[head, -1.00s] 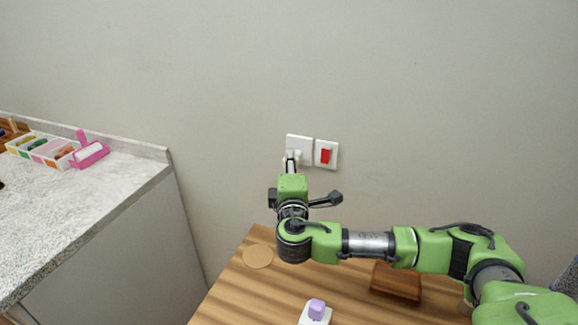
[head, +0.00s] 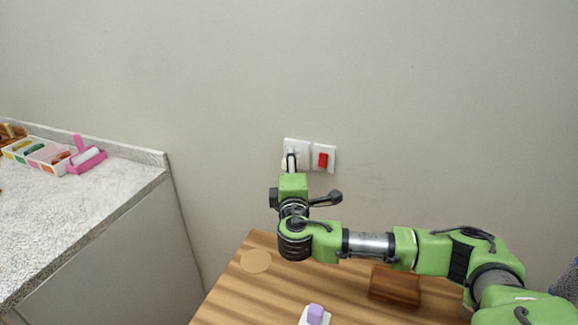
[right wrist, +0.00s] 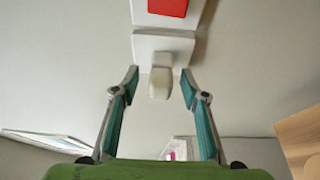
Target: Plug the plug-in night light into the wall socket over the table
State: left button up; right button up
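The wall socket (head: 297,147) is a white square plate on the wall over the table. The cream night light (right wrist: 160,83) is at the socket plate (right wrist: 175,46) in the right wrist view; a small part shows beside the fingers in the head view (head: 284,165). I cannot tell how deep its pins sit. My right gripper (right wrist: 160,74) is open, one finger on each side of the night light, with gaps showing on both sides. In the head view the right gripper (head: 291,164) covers the socket's lower part. My left gripper is not in view.
A switch plate with a red rocker (head: 323,160) adjoins the socket on the right. The wooden table (head: 230,300) holds a round coaster (head: 256,261), a brown wooden block (head: 394,287) and a lilac-topped white item (head: 315,315). A speckled counter (head: 70,215) with trays stands left.

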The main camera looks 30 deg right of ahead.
jog(key=shift+a, duration=0.1)
jog(key=v, duration=1.2)
dwell(0.4)
